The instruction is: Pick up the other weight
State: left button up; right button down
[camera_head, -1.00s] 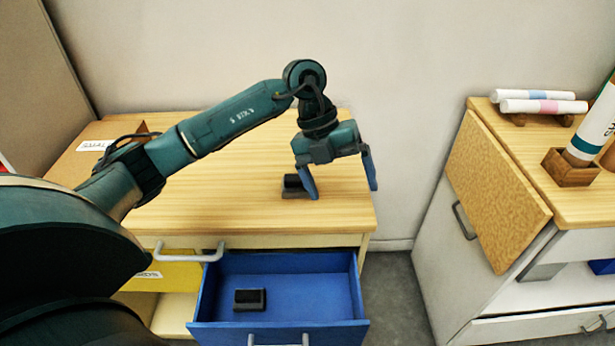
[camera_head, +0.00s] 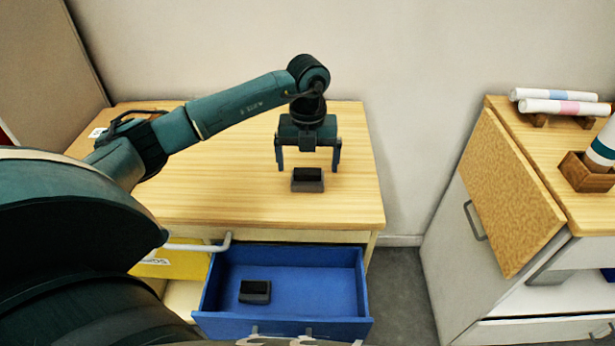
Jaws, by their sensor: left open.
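One dark weight (camera_head: 308,181) lies on the wooden table top (camera_head: 230,190), near its right front part. A second dark weight (camera_head: 254,292) lies in the open blue drawer (camera_head: 315,292), toward its left side. My left gripper (camera_head: 308,168) is open above and just behind the weight on the table, with one finger to each side of it in the picture. The fingers look apart from the weight; their exact height over the table is hard to tell. My right gripper is not in view.
The blue drawer sticks out below the table front. A yellow drawer (camera_head: 178,263) is left of it. A cabinet with a tilted cork-like board (camera_head: 508,190) stands at the right, bearing rolled tubes (camera_head: 565,107) and a wooden holder (camera_head: 585,172). A wall rises behind the table.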

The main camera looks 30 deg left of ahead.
aim_at(308, 171)
pick_arm(q)
jog(key=shift+w+a+f, duration=0.1)
jog(key=shift+f, duration=1.75)
jog(key=shift+r, duration=0.1)
jog(key=c, duration=1.5)
